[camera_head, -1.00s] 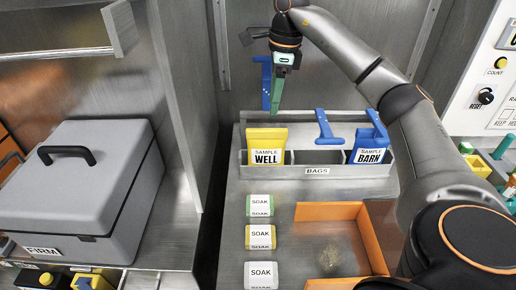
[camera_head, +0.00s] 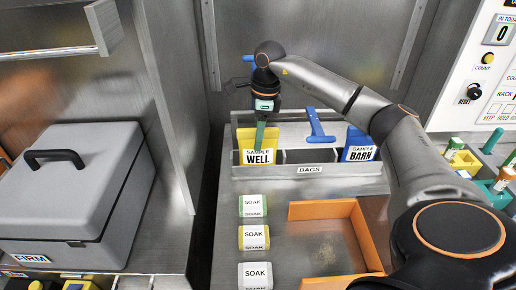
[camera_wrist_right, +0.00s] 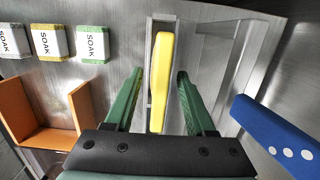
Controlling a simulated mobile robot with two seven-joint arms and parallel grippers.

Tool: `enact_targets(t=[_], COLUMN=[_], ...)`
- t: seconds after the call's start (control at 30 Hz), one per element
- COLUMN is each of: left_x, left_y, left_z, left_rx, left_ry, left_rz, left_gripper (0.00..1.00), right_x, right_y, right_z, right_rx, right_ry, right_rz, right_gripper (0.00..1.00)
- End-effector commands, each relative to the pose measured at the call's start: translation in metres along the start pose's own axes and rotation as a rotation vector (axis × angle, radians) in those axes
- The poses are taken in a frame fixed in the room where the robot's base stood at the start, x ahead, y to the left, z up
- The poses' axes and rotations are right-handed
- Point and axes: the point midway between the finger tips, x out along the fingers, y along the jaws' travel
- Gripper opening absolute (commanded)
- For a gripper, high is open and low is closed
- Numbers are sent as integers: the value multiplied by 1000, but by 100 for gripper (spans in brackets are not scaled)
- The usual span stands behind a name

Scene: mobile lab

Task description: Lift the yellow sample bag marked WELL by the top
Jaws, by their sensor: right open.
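The yellow bag marked WELL (camera_head: 258,152) stands upright in the left compartment of the grey rack (camera_head: 311,170) labelled BAGS. My right gripper (camera_head: 261,133) is at the bag's top, with its green fingers pointing down. In the right wrist view the fingers are open, one on each side of the bag's yellow top edge (camera_wrist_right: 162,65), with visible gaps on both sides. The bag is not gripped. In the head view a green finger covers part of the bag's front. My left gripper is not in view.
The blue BARN bag (camera_head: 359,146) stands at the rack's right end, with a blue T-shaped piece (camera_head: 319,130) beside it. A blue part (camera_head: 250,60) shows behind my right wrist. SOAK packets (camera_head: 254,237) and an orange tray (camera_head: 322,210) lie in front.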

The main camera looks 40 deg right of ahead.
Motion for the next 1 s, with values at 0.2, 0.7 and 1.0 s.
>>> enact_targets(t=[0.2,0.7,1.0], left_x=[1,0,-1], left_y=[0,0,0], left_z=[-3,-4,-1], left_rx=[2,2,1], left_ry=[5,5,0], left_rz=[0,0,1], left_gripper=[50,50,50], right_x=[0,5,4], right_y=[0,0,0], right_z=[0,-1,-1], right_rx=[0,0,0], right_ry=[0,1,0], right_rz=[0,0,0], right_gripper=[55,55,38])
